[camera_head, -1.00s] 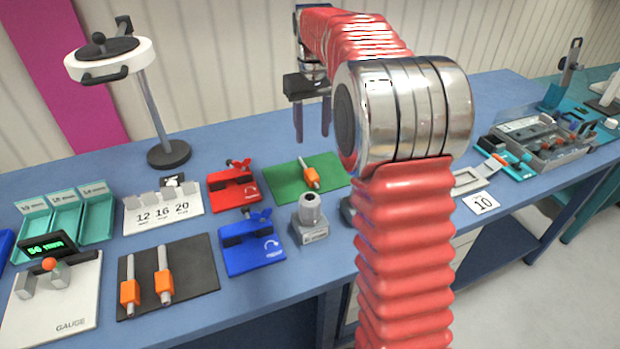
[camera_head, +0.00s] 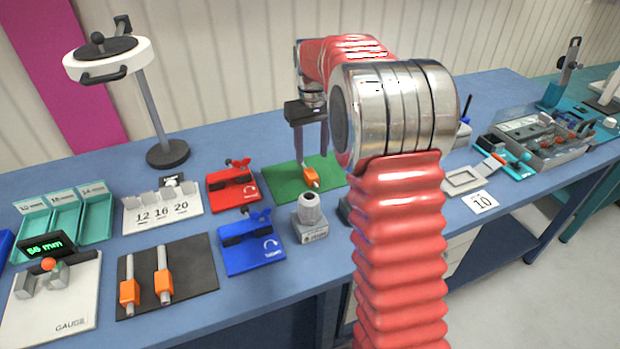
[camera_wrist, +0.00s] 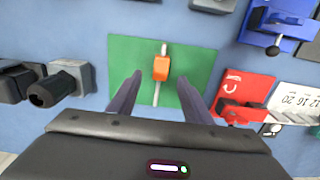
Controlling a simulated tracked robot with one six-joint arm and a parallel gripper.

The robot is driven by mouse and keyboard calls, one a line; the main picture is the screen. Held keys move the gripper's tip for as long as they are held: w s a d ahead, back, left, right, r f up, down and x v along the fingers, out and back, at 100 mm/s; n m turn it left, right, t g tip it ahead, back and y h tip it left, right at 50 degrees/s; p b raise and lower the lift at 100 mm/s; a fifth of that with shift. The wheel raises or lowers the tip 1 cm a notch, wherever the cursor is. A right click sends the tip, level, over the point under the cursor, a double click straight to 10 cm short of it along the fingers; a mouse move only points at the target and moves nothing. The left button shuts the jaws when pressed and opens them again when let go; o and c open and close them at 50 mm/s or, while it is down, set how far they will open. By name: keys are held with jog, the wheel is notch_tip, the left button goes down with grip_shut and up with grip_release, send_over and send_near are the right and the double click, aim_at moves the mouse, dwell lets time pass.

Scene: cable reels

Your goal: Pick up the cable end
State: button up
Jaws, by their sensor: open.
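A cable end with an orange block on a thin grey rod (camera_head: 311,177) lies on the green mat (camera_head: 281,187) on the blue bench. It also shows in the wrist view (camera_wrist: 161,68), upright in the picture on the green mat (camera_wrist: 130,60). My gripper (camera_head: 312,160) is over the mat with its two dark fingers pointing down. In the wrist view my gripper (camera_wrist: 160,88) is open, one finger on each side of the rod, with gaps on both sides. Nothing is between the fingers except the cable end below or ahead of them.
A red clamp (camera_head: 232,188) and a blue clamp (camera_head: 250,245) stand left of the mat. A grey device (camera_head: 310,216) stands in front of it. Two similar cable ends lie on a black mat (camera_head: 195,285). A lamp-like stand (camera_head: 168,153) is behind.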

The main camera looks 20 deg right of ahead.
aim_at(311, 173)
jog(key=shift+f, duration=0.9)
jog(key=shift+w+a+f, duration=0.1)
jog(key=shift+f, duration=1.25)
jog(key=shift+w+a+f, duration=0.1)
jog(key=shift+f, duration=1.2)
jog(key=shift+c, duration=0.7)
grip_shut()
